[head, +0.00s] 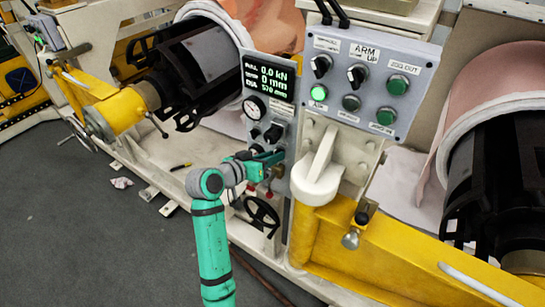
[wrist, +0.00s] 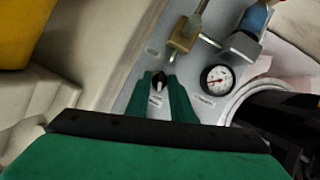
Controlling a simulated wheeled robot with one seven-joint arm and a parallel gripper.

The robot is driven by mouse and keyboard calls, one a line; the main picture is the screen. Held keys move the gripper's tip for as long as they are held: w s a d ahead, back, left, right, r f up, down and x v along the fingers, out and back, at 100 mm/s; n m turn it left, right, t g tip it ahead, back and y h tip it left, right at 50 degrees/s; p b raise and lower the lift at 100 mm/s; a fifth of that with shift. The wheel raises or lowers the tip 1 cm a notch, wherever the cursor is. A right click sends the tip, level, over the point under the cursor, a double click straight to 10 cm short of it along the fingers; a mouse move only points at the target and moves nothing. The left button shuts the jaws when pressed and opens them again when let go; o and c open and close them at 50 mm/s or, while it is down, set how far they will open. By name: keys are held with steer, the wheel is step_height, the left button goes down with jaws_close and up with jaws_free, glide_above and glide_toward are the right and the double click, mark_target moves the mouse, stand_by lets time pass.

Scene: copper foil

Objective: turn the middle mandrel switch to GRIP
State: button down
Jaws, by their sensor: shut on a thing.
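My green gripper (head: 280,154) is at the lower part of the narrow grey middle panel (head: 283,120), below its round gauge. In the wrist view my gripper (wrist: 160,77) has its two fingers on either side of a small black switch knob (wrist: 158,83) with a pale mark, and is shut on it. Small white labels lie beside the knob, too blurred to read, so its setting cannot be told. In the head view the held knob is hidden by my gripper. Two other black knobs (head: 273,133) sit just above my gripper.
A display (head: 270,76) reads 0.0 kN and 0 mm. A grey control box (head: 370,75) with an ARM UP label stands to the right, above a white lever (head: 318,175). A handwheel (head: 262,214) is below. Brass and blue-handled fittings (wrist: 184,33) are near the fingers.

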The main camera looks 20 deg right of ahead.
steer(key=shift+w+n+g+h, duration=0.1)
steer(key=shift+n+g+h, duration=0.2)
steer(key=shift+n, duration=0.3)
steer(key=shift+a, duration=0.1)
steer(key=c, duration=1.9)
jaws_free()
steer(key=v, duration=1.1)
steer(key=shift+w, duration=0.1)
